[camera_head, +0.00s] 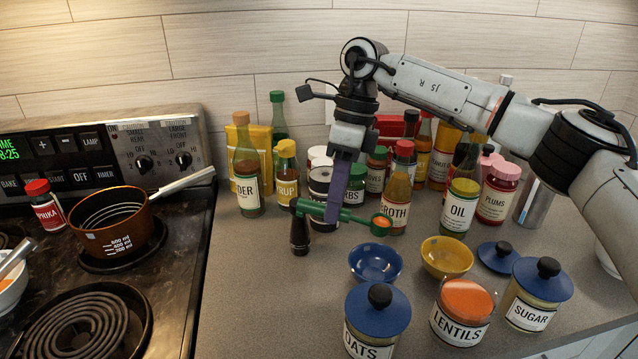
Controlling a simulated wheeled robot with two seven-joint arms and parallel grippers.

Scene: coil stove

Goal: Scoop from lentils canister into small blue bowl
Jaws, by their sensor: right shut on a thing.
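My right gripper (334,208) is shut on the handle of a green scoop (357,214), held above the counter. The scoop's cup, at its right end, holds orange lentils (381,221). The small blue bowl (375,277) stands on the counter below and in front of the scoop; its visible inside looks empty. The lentils canister (458,326) stands open at the front right, with orange lentils showing at its top. A blue lid with a black knob (497,257) lies on the counter behind it. My left gripper is not in view.
A yellow bowl (447,258) stands right of the blue bowl. The lidded oats canister (372,345) and sugar canister (533,310) flank the lentils. Several bottles and jars crowd behind the scoop. A stove with a copper pot (118,235) is at left. The front-left counter is clear.

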